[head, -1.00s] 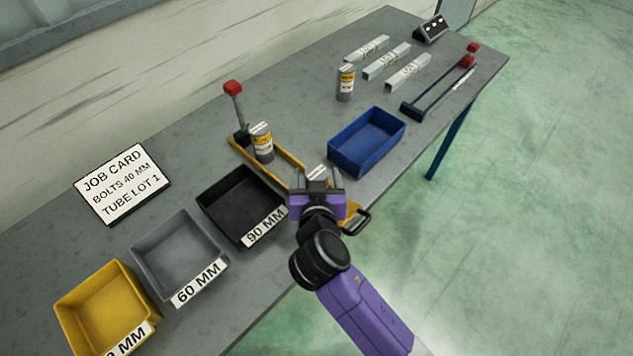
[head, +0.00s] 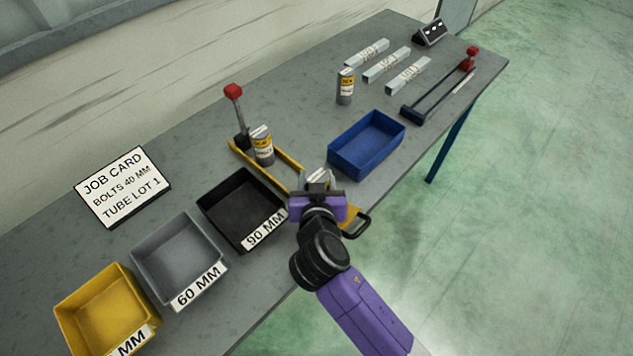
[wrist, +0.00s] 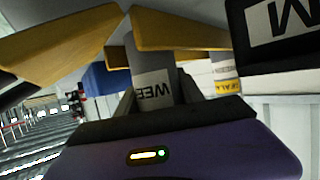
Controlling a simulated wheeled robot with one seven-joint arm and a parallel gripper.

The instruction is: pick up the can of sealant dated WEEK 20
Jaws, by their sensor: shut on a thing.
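My gripper (head: 318,188) is shut on a grey can (wrist: 150,62), at the front edge of the bench by the yellow frame. In the wrist view the can's label is upside down and shows "WEE"; the rest, including any number, is hidden. In the head view only its pale top (head: 317,175) shows above the jaws. A second can (head: 263,147) with a yellow and white label stands by the yellow frame. A third can (head: 345,88) stands behind the blue bin. Their dates are too small to read.
The yellow frame (head: 275,166) with a red-knobbed post lies close to my gripper. The black 90 MM bin (head: 212,207) is left of it and the blue bin (head: 338,164) right. Grey and yellow bins, a job card, metal tubes and a blue frame share the bench.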

